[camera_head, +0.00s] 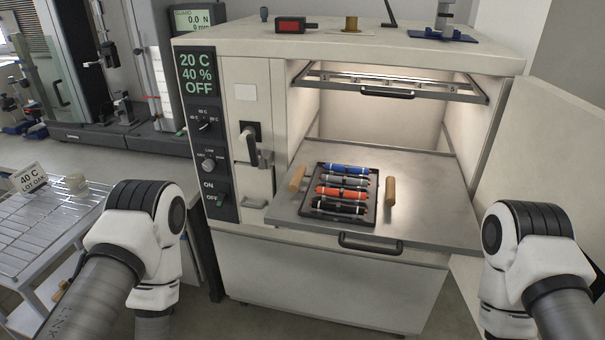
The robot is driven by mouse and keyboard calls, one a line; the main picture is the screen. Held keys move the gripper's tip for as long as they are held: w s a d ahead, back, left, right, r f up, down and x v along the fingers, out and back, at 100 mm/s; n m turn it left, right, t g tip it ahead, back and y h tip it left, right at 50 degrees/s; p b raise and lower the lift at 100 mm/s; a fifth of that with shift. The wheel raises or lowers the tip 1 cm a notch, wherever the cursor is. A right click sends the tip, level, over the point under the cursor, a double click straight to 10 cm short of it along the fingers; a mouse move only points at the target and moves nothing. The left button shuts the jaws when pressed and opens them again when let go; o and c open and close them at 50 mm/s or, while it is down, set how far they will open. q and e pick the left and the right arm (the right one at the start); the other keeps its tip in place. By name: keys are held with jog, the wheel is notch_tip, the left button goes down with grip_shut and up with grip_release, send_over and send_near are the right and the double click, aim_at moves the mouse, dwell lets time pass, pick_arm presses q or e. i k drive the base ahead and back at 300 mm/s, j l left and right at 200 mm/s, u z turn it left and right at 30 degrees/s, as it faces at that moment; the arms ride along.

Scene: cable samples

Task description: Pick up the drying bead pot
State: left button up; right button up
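A small, pale, translucent pot (77,183) stands on the wire rack (35,235) at the left, just right of a card reading "40 C". It looks most like the drying bead pot, but its contents are too small to make out. My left arm shows at the lower left, with its white and black joint right of and below the pot. My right arm shows at the lower right, in front of the open door. Neither gripper shows in the picture.
An open oven (250,60) fills the middle. The oven door (550,170) stands open at the right. A test machine (100,60) stands behind the rack.

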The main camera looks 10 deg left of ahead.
aim_at(77, 184)
jog(key=u, duration=1.5)
jog(key=z, duration=0.4)
